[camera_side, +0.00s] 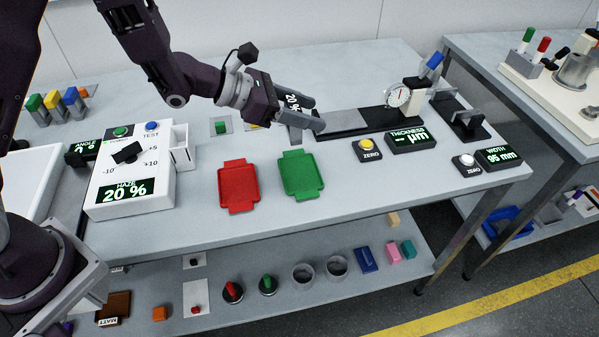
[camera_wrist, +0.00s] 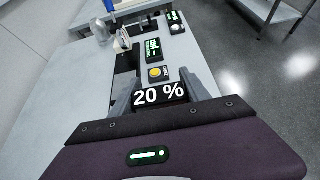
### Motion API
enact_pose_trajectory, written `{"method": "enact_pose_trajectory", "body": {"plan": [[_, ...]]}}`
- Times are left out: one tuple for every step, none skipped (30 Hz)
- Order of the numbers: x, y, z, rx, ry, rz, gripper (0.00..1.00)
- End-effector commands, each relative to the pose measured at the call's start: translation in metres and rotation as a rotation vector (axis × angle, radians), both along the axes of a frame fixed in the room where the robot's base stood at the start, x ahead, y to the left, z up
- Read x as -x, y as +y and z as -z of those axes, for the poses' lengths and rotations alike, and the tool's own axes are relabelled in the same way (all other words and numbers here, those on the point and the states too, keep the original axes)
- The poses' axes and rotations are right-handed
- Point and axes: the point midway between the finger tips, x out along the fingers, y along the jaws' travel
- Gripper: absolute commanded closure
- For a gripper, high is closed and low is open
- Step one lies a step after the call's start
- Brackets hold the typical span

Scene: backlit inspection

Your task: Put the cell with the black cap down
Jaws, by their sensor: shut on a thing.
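My gripper (camera_side: 303,112) is over the back middle of the bench, its fingers closed on a dark piece marked "20 %" (camera_side: 292,102). In the wrist view the same dark piece (camera_wrist: 160,94) sits between the two fingers, its white lettering facing the camera. I cannot tell whether this piece is the cell or has a black cap; much of it is hidden by the fingers. A grey part (camera_side: 295,135) shows just below the fingers; I cannot tell whether it touches the bench.
A red tray (camera_side: 238,204) and a green tray (camera_side: 301,195) lie in front of my gripper. The haze meter (camera_side: 110,212) stands left, its display reading 20 %. The thickness gauge (camera_side: 398,97) stands right, with a yellow zero button (camera_side: 367,145) nearby.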

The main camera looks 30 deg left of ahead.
Motion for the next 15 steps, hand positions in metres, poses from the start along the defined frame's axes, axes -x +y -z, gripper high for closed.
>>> {"method": "enact_pose_trajectory", "body": {"plan": [[0.001, -0.010, 0.001, 0.001, 0.000, 0.004, 0.90], [0.002, -0.014, 0.002, 0.002, 0.002, 0.002, 0.90], [0.002, -0.017, 0.008, 0.002, 0.005, 0.001, 0.90], [0.003, -0.018, 0.015, 0.001, 0.007, 0.000, 0.90], [0.003, -0.019, 0.022, 0.002, 0.009, 0.000, 0.90], [0.003, -0.018, 0.033, 0.001, 0.009, -0.002, 0.90], [0.003, -0.018, 0.040, 0.001, 0.010, -0.002, 0.90], [0.003, -0.018, 0.046, 0.002, 0.009, -0.001, 0.90], [0.003, -0.018, 0.053, 0.002, 0.007, -0.001, 0.90], [0.003, -0.018, 0.056, 0.002, 0.007, -0.001, 0.90], [0.003, -0.018, 0.061, 0.002, 0.007, -0.001, 0.90], [0.003, -0.018, 0.069, 0.002, 0.007, -0.001, 0.90], [0.003, -0.018, 0.076, 0.002, 0.007, -0.001, 0.90], [0.003, -0.018, 0.083, 0.003, 0.008, -0.001, 0.90], [0.003, -0.018, 0.091, 0.003, 0.007, 0.000, 0.90]]}}
